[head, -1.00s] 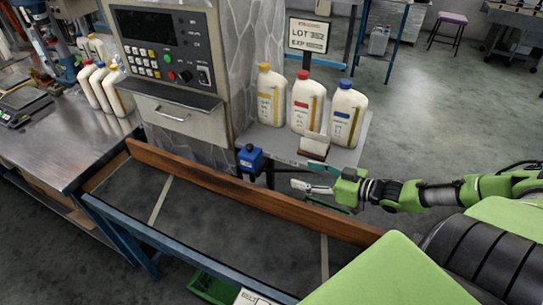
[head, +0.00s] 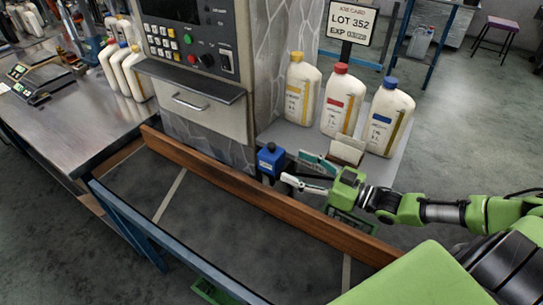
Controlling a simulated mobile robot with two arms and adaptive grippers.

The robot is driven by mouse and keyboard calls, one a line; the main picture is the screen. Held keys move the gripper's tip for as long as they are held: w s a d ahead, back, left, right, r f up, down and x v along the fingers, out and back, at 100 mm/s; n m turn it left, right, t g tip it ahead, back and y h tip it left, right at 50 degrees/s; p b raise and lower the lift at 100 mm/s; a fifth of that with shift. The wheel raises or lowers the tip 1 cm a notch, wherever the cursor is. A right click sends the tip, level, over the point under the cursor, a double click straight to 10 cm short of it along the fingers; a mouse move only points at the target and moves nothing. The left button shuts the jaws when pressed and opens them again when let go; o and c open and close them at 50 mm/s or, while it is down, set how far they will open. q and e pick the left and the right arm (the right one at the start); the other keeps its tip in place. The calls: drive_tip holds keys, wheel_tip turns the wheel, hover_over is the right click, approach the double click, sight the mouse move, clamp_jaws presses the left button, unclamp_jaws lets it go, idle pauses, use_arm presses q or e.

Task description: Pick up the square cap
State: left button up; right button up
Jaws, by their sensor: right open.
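I cannot make out a square cap for certain. A small blue block with a dark knob on top (head: 270,160) stands at the near left corner of the grey shelf. My right gripper (head: 292,167) is open and points left. Its fingertips are close to the block's right side; I cannot tell whether they touch it. Three white bottles stand on the shelf behind the gripper: one with a yellow cap (head: 296,57), one with a red cap (head: 341,68) and one with a blue cap (head: 390,82). These caps look round. My left gripper is not in view.
A brown wooden rail (head: 215,180) runs in front of the shelf along the dark conveyor (head: 240,235). A small cream and brown holder (head: 346,150) stands behind the gripper. A control cabinet (head: 195,105) rises at the left. A lot sign (head: 351,22) stands behind the bottles.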

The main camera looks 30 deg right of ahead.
sight(281, 158)
drive_tip(key=x, duration=0.3)
drive_tip(key=shift+w, duration=0.3)
drive_tip(key=shift+w+a, duration=0.2)
drive_tip(key=shift+w, duration=0.1)
drive_tip(key=shift+w+a+r+p, duration=0.15)
drive_tip(key=shift+w+a+p, duration=0.05)
drive_tip(key=shift+w+p, duration=0.15)
drive_tip(key=p+x, duration=0.1)
drive_tip(key=x, duration=0.2)
drive_tip(key=shift+w+r, duration=0.1)
drive_tip(key=shift+w+a, duration=0.25)
drive_tip(key=shift+w, duration=0.15)
drive_tip(key=shift+c, duration=1)
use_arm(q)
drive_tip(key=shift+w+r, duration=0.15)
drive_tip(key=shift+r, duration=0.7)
use_arm(e)
drive_tip(key=c, duration=1)
